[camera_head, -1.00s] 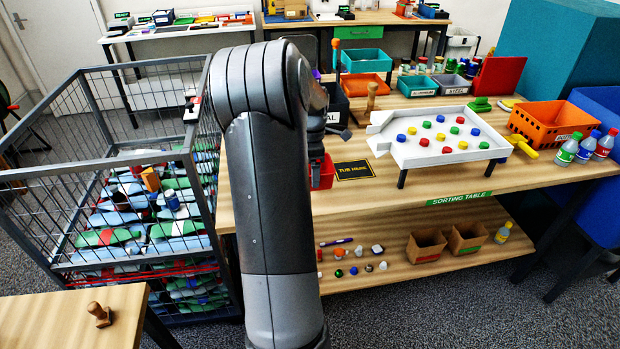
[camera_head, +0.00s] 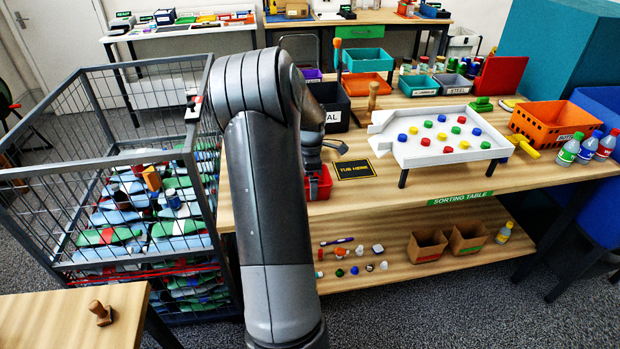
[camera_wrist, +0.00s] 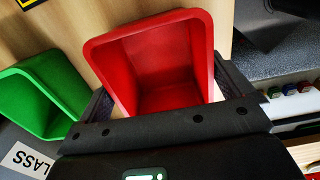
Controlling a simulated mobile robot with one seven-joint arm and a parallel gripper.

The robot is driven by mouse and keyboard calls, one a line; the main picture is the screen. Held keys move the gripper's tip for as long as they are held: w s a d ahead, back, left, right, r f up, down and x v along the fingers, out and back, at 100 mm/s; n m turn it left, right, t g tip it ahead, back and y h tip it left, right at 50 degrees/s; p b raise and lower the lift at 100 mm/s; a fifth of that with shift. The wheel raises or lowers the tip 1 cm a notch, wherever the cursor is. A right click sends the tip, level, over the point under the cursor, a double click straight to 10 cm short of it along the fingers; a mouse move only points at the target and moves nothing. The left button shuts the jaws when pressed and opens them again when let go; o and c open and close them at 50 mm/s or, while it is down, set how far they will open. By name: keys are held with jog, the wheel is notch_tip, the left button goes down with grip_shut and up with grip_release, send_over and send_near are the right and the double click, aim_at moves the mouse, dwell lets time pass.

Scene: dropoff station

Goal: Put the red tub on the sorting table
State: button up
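The red tub (camera_head: 320,184) is at the front left of the sorting table (camera_head: 450,185), partly hidden by my arm. It is left of the black mat with yellow "TUB HERE" lettering (camera_head: 356,170). In the wrist view the empty red tub (camera_wrist: 165,62) is between the two fingers of my gripper (camera_wrist: 168,95), which lie close against opposite sides of it. My gripper appears shut on it. I cannot tell whether the tub's base touches the tabletop.
A white tray with coloured caps (camera_head: 440,148) is right of the mat. A black box (camera_head: 332,100) is behind. A wire cage (camera_head: 120,155) stands left of the table.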

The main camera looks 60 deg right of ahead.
jog(key=shift+o, duration=0.2)
notch_tip(320, 180, up, 12)
jog(key=shift+r, duration=0.2)
dwell(0.3)
jog(key=w+a+r+m+t, duration=0.15)
jog(key=a+r, duration=0.35)
jog(key=a, duration=0.9)
jog(key=w+a+r+m+t, duration=0.1)
jog(key=w+a+r+m, duration=0.25)
jog(key=a, duration=0.95)
jog(key=s+a+m+t, duration=0.1)
jog(key=s+a+m, duration=0.1)
jog(key=s+a, duration=0.4)
jog(key=s+a+m+t, duration=0.2)
jog(key=s+a, duration=0.4)
jog(key=a, duration=0.8)
jog(key=shift+s+a+f, duration=0.2)
jog(key=shift+a, duration=0.15)
